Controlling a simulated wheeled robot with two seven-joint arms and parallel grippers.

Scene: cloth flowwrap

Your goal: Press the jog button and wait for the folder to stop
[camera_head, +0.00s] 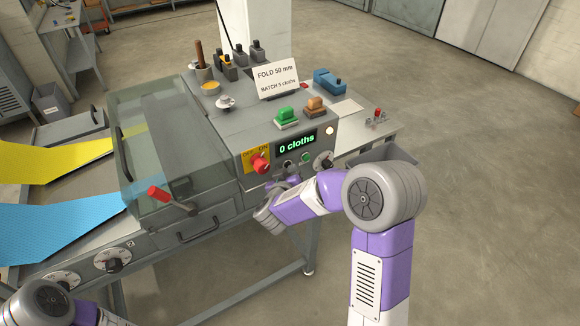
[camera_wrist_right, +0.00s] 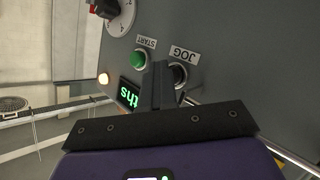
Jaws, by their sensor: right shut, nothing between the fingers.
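The folder's control box (camera_head: 222,130) carries a display (camera_head: 296,142) reading "0 cloths". The dark jog button (camera_wrist_right: 179,74) with a bright ring sits beside its JOG label in the right wrist view. My right gripper (camera_wrist_right: 158,70) is shut and empty, its fingertips overlapping the area between the jog button and the green start button (camera_wrist_right: 138,59). Whether they touch the panel I cannot tell. In the head view the right hand (camera_head: 292,181) is just below the button row, partly hidden by its own arm. My left gripper is out of view; only part of that arm shows at lower left.
A red emergency stop (camera_head: 260,162) and a dial (camera_head: 323,160) flank the buttons. Blue cloth (camera_head: 70,212) and yellow cloth (camera_head: 60,160) lead into the clear cover (camera_head: 155,125), which has a red-handled lever (camera_head: 160,194). A grey bin (camera_head: 385,160) stands right of the panel.

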